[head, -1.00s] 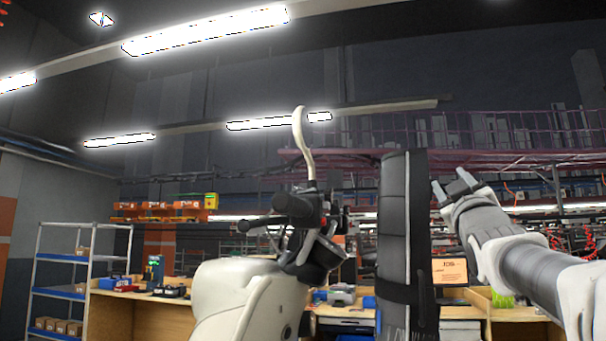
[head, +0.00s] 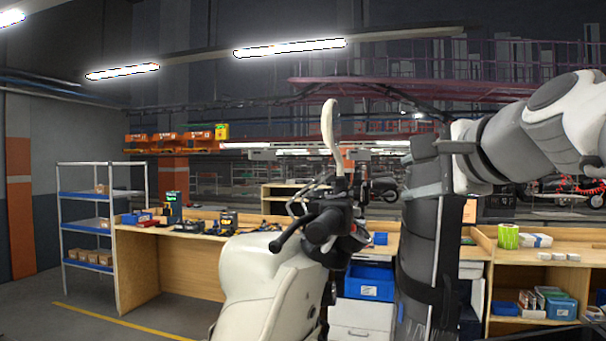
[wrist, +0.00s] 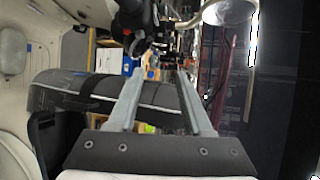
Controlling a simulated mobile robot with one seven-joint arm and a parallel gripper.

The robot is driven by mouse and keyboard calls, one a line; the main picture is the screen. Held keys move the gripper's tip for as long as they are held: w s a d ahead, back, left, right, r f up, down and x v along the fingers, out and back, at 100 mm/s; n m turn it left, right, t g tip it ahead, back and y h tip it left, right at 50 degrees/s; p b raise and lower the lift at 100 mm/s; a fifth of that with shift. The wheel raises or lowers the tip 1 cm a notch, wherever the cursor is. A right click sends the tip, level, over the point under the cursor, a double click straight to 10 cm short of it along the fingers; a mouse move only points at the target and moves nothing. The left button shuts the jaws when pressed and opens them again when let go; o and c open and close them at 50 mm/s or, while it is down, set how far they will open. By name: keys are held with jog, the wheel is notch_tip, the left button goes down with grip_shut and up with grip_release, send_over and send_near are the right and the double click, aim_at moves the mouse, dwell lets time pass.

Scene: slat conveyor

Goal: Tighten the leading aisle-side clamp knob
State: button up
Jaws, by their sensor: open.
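I cannot make out a clamp knob in either view. A cream scooter (head: 262,285) with black handlebar grips and a mirror stands left of centre in the head view. Beside it on the right stands a dark strapped, padded column (head: 418,245). My gripper (head: 440,168) is at the column's upper part, with its light grey fingers in front of it or beside it; I cannot tell if they touch. In the wrist view my gripper (wrist: 161,72) is open, with nothing between its fingers. The padded column (wrist: 62,92) crosses behind them, and the handlebar (wrist: 135,20) is beyond.
A wooden workbench (head: 145,262) runs behind, with tools and a blue bin (head: 368,282). A metal shelf rack (head: 103,240) stands at the left. The scooter mirror (head: 329,122) rises above the handlebar. Open floor shows at the lower left.

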aim_at(361, 193)
jog(key=x, duration=0.5)
jog(key=p+x, duration=0.1)
jog(key=x, duration=1.1)
jog(key=shift+a+f, duration=0.2)
jog(key=shift+a, duration=0.1)
grip_shut()
